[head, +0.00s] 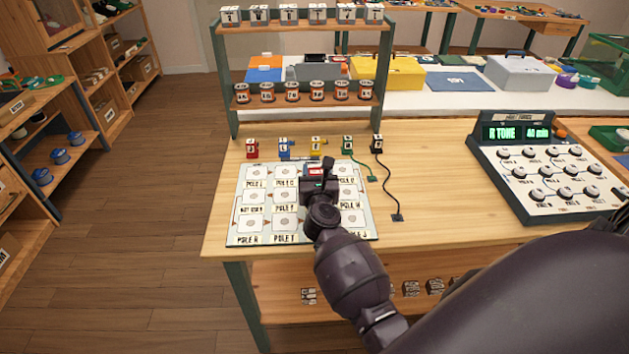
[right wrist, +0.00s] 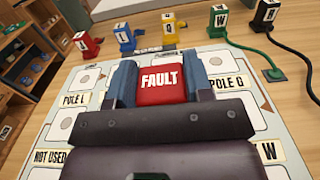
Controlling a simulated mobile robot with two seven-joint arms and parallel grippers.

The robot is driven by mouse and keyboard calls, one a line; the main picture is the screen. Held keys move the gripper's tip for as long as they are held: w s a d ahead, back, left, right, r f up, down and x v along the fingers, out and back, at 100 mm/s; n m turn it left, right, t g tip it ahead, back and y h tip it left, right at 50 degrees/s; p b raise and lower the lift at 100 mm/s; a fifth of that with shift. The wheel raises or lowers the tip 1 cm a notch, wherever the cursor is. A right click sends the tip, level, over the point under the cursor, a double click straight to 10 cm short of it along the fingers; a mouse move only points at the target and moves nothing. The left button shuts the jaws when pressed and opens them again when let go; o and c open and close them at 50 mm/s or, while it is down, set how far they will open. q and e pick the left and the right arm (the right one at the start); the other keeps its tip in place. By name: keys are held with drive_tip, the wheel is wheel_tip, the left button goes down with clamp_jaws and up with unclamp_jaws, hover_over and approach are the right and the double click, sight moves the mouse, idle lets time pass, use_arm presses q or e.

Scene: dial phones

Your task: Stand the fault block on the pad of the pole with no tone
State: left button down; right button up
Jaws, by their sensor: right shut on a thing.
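The red fault block (right wrist: 162,84), lettered FAULT in white, is between the fingers of my right gripper (right wrist: 160,85). In the head view the block (head: 316,171) shows as a small red patch at the tip of my right gripper (head: 319,181). The gripper is over the upper middle of the white pole board (head: 233,238). The gripper hides the pad below, and I cannot tell whether the block touches the board. My left gripper is not in view.
A dial console (head: 545,180) at right shows R TONE and 40 min. Red (head: 252,148), blue (head: 284,147), yellow (head: 316,145), green (head: 347,145) and black (head: 376,144) plugs stand behind the board. A rack (head: 231,112) rises behind them. The tabletop right of the board is mostly clear.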

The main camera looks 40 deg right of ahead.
drive_tip(key=shift+f+b, duration=0.4)
drive_tip(key=shift+f, duration=0.7)
drive_tip(key=o, duration=0.9)
drive_tip(key=shift+o, duration=0.2)
drive_tip(key=shift+r, duration=0.1)
